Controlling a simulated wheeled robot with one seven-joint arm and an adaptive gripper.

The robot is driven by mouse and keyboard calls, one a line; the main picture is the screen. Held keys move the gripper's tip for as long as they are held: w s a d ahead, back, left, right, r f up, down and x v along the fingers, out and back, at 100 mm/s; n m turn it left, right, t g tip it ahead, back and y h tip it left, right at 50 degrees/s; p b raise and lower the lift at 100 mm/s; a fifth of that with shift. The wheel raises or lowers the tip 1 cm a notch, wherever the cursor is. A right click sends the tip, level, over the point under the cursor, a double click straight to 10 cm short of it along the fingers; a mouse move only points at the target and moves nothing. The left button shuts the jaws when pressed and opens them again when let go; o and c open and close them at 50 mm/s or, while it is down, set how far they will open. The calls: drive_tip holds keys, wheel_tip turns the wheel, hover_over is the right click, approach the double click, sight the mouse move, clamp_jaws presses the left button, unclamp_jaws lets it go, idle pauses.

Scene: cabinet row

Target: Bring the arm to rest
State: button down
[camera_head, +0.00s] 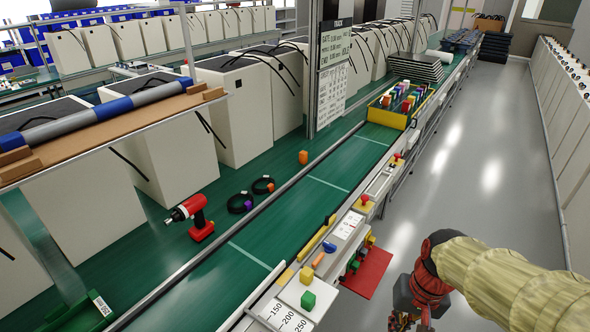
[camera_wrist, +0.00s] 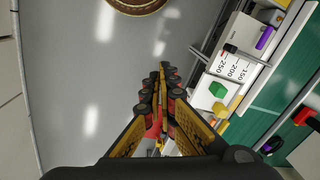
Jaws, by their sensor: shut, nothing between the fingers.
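My gripper (camera_wrist: 160,92) is in the middle of the wrist view, its two dark and red fingers lying together, shut and empty. Behind it is the grey floor, with the edge of the green bench to its right. In the head view my gripper (camera_head: 410,322) is at the bottom edge, partly cut off by the frame. My arm (camera_head: 500,278), in a yellowish sleeve, reaches in from the right and hangs over the aisle, apart from the bench.
The green bench (camera_head: 225,262) runs along the left, with a green block (camera_head: 308,300) and a red drill (camera_head: 194,218) on it. A red panel (camera_head: 368,270) juts from its side. A yellow crate (camera_head: 388,117) stands farther back. The aisle floor (camera_head: 470,170) is clear.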

drive_tip(key=s+a+r+n+t, duration=0.1)
drive_tip(key=s+r+t, duration=0.1)
drive_tip(key=r, duration=0.4)
drive_tip(key=s+a+r+n+t+h, duration=0.1)
drive_tip(key=s+a+r+t, duration=0.1)
drive_tip(key=r, duration=0.4)
drive_tip(key=shift+s+a+r+n+t, duration=0.15)
drive_tip(key=shift+s+r+n+t, duration=0.2)
drive_tip(key=shift+s+t, duration=0.25)
